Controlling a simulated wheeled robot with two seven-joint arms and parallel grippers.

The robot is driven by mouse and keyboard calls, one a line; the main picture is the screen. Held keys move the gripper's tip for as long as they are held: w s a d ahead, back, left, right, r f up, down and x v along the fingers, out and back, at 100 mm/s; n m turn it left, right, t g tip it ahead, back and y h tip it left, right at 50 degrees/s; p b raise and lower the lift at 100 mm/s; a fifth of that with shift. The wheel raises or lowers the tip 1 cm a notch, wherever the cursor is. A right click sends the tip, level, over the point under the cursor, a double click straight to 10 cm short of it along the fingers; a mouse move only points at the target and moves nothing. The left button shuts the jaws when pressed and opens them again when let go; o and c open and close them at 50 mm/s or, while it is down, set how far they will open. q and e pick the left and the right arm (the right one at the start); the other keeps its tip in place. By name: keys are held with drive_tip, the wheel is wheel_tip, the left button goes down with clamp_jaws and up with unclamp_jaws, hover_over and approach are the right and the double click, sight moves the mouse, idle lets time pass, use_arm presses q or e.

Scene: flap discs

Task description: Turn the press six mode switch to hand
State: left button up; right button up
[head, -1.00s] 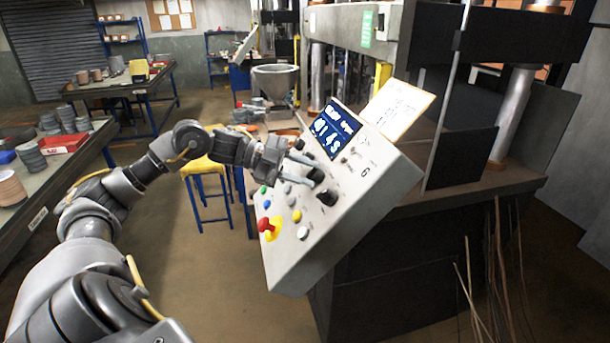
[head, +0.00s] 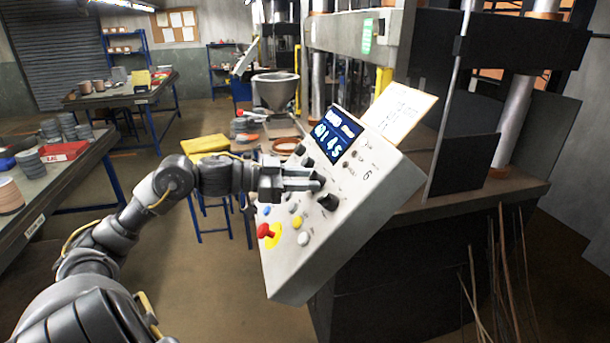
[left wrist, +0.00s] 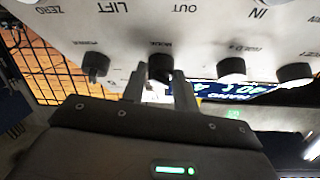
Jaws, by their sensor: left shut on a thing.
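The press six control box (head: 335,230) is a tilted light grey panel marked 6, with a blue lit display (head: 333,132), dark knobs and coloured buttons. My left gripper (head: 312,180) reaches it from the left and is shut on a dark knob. In the left wrist view the fingers (left wrist: 160,88) sit either side of the black mode switch (left wrist: 160,66), under an upside-down label that seems to read MODE. The fingers partly hide the knob, and its pointer direction cannot be made out. My right gripper is not in view.
Another dark knob (head: 328,200) sits just below the gripper. A red stop button (head: 266,231) on yellow and a white button (head: 304,239) are lower on the panel. A paper card (head: 400,110) stands at its top edge. A yellow-topped stool (head: 206,144) is behind my arm.

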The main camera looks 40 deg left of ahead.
use_arm(q)
drive_tip(key=shift+n, duration=0.3)
drive_tip(key=o, duration=1)
drive_tip(key=shift+d, duration=0.1)
drive_tip(key=shift+c, duration=0.2)
drive_tip(key=shift+s+a+f+b, duration=0.1)
drive_tip(key=shift+s+a+b, duration=0.25)
drive_tip(key=shift+s+a, duration=0.15)
drive_tip(key=b+v, duration=0.3)
drive_tip(key=v, duration=0.6)
drive_tip(key=shift+s+r, duration=0.2)
drive_tip(key=shift+s, duration=0.15)
